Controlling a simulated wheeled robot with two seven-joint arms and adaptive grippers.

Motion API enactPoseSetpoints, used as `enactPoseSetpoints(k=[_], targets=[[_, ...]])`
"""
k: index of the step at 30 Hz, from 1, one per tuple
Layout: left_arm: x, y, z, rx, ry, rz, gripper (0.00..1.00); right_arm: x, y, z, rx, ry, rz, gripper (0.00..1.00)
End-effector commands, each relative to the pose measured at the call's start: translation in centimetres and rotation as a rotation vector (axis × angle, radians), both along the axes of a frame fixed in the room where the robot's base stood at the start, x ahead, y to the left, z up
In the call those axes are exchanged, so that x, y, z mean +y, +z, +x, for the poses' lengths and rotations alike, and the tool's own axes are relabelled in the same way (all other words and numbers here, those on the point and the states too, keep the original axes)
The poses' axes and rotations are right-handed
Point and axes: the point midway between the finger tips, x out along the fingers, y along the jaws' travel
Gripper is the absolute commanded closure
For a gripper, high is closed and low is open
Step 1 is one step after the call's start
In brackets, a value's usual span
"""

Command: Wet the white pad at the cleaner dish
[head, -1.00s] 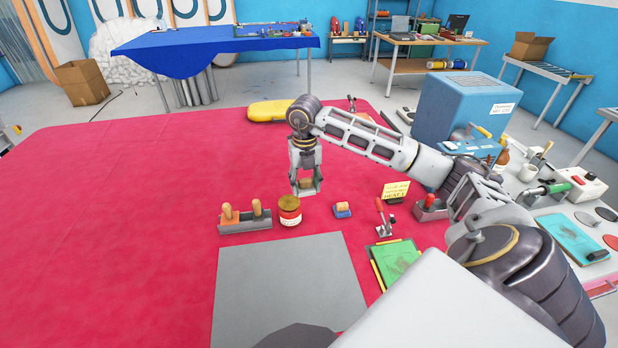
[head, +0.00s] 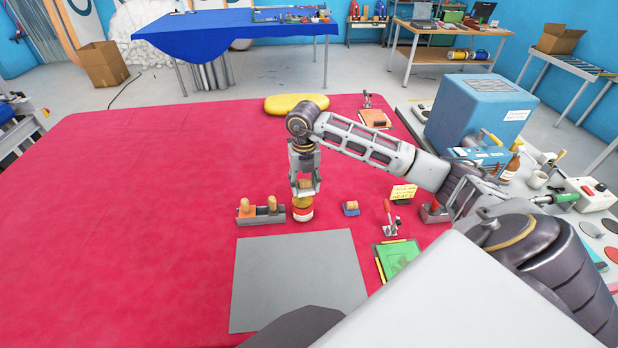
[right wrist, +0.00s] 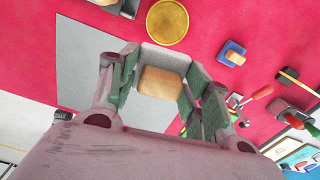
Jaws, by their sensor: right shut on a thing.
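My right gripper (head: 305,190) is shut on the wooden handle of the white pad (right wrist: 165,57). The pale face of the pad shows past the tan handle between the fingers in the right wrist view. The cleaner dish (head: 303,213) is a round tub with a yellow top and a red and white label, standing on the red table. Its yellow top also shows in the right wrist view (right wrist: 167,22), apart from the pad in that picture. In the head view the gripper overlaps the dish's far rim; I cannot tell whether they touch. My left gripper is not in view.
A holder with wooden-handled tools (head: 260,214) stands left of the dish. A blue pad with a wooden knob (head: 350,209) lies to the right. A grey mat (head: 298,280) lies in front. A red-handled clamp (head: 390,220) stands further right. The left of the red table is clear.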

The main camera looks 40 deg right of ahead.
Motion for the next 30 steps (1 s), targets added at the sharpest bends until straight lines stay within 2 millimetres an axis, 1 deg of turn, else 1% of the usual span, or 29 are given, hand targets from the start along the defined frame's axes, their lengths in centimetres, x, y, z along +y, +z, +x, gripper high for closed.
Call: enactPoseSetpoints(k=[1,2,5,8,12,18,21,30], targets=[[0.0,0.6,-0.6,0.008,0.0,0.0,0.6,0.3,0.4,0.1,0.001,0.01,0.001,0.71],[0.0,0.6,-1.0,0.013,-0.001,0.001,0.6,0.4,0.4,0.2,0.001,0.017,0.001,0.71],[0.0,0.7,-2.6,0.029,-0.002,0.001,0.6,0.9,0.2,0.6,0.001,0.057,0.001,0.71],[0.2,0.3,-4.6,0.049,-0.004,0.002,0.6,1.0,-0.5,1.2,0.001,0.115,0.003,0.71],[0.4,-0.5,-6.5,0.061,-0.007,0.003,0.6,0.4,-1.5,2.0,0.0,0.193,0.0,0.71],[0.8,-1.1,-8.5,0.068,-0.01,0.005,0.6,-0.8,-2.1,2.9,0.001,0.311,0.0,0.71],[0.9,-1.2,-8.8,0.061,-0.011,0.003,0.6,-1.2,-2.2,3.3,0.0,0.376,0.0,0.71],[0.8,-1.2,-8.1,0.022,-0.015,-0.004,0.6,-1.6,-2.3,4.0,0.0,0.575,0.0,0.71]])
